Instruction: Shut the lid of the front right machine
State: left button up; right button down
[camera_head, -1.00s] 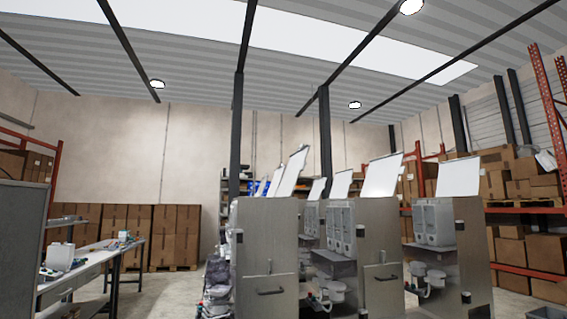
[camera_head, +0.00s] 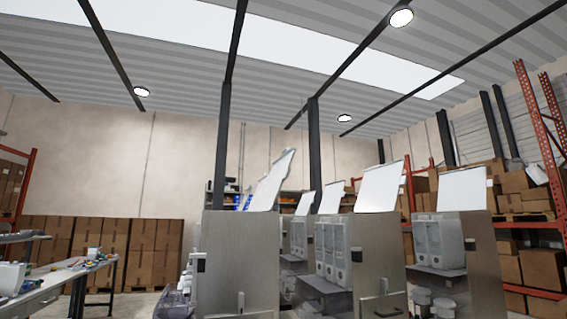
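Several steel dispenser machines stand in rows ahead, their white lids raised. The machine farthest right (camera_head: 482,262) has a raised lid (camera_head: 462,190) tilted back. A machine to its left (camera_head: 378,262) has a large raised lid (camera_head: 380,187). The nearest machine at the left of the group (camera_head: 238,262) also has its lid (camera_head: 272,182) up, seen at a steep angle. I cannot tell for certain which one is the front right machine. Neither of my grippers shows in the head view.
A workbench (camera_head: 50,278) with small items stands at the left. Stacked cartons (camera_head: 150,250) line the back wall. An orange rack (camera_head: 545,140) with boxes stands at the right. Floor shows between the workbench and the machines.

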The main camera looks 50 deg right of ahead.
aim_at(281, 171)
jog(key=l, duration=0.6)
jog(key=k+l+u, duration=0.1)
jog(key=l, duration=0.55)
jog(key=k+l, duration=0.25)
jog(key=l, duration=0.15)
jog(key=k+l, duration=0.2)
jog(key=l, duration=0.25)
jog(key=k+l, duration=0.25)
jog(key=l, duration=0.15)
jog(key=k+l+u, duration=0.1)
jog(key=k+l, duration=0.15)
jog(key=l, duration=0.15)
jog(key=k+l, duration=0.1)
jog(key=l, duration=0.2)
jog(key=k+l, duration=0.15)
jog(key=l, duration=0.15)
jog(key=k+l, duration=0.1)
jog(key=l, duration=0.25)
jog(key=u, duration=0.05)
